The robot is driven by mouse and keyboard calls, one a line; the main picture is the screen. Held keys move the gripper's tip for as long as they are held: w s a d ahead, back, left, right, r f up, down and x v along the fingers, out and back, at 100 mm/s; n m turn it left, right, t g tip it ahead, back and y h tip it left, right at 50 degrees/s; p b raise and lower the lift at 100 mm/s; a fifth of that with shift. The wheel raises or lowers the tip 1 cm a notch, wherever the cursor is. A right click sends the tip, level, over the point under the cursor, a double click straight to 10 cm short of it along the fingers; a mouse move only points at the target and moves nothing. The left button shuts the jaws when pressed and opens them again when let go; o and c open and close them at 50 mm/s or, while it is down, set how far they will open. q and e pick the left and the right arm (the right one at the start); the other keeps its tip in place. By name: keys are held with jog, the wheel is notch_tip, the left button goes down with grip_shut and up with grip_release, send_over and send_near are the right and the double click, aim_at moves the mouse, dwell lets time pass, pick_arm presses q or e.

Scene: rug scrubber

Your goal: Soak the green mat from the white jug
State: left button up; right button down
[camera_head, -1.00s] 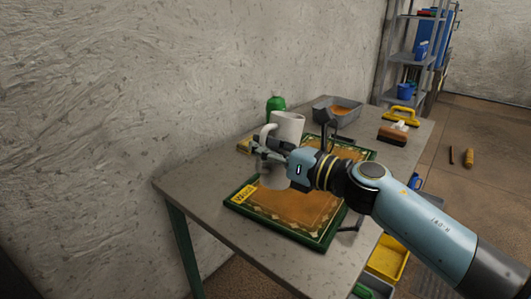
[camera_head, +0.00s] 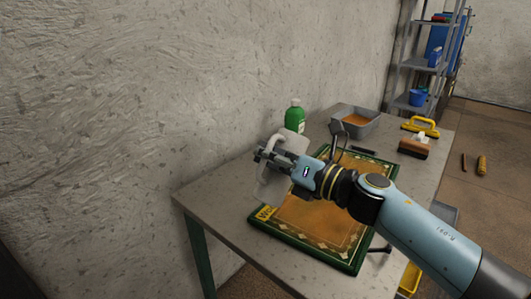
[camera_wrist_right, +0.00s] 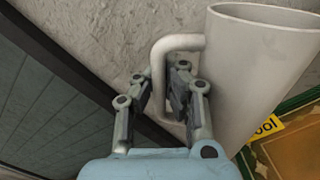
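The white jug (camera_head: 270,188) is off the table, tilted, above the left part of the mat. My right gripper (camera_head: 268,155) is shut on its handle; the wrist view shows the fingers (camera_wrist_right: 172,92) on both sides of the handle and the jug body (camera_wrist_right: 252,75) to the right. The green mat (camera_head: 312,251) lies flat on the table, with a green border, an orange-brown middle and a yellow label at its near left corner. No water stream is visible, and I cannot see inside the jug. My left gripper is not in view.
A green bottle (camera_head: 294,115) stands behind the jug by the wall. A grey tub with orange contents (camera_head: 356,116), a brown brush (camera_head: 414,147) and a yellow-handled tool (camera_head: 420,126) are at the table's far end. The table (camera_head: 215,202) is bare at its near left.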

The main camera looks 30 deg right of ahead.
jog(key=shift+d+r+m+p, duration=0.1)
jog(key=shift+r+m+p, duration=0.25)
jog(key=shift+m, duration=0.25)
jog(key=shift+f, duration=0.1)
jog(key=shift+w+d+m+p, duration=0.2)
jog(key=shift+m+p, duration=0.15)
jog(key=shift+m, duration=0.55)
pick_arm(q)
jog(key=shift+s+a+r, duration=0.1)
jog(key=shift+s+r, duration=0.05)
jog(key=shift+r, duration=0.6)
pick_arm(e)
jog(key=shift+d, duration=0.1)
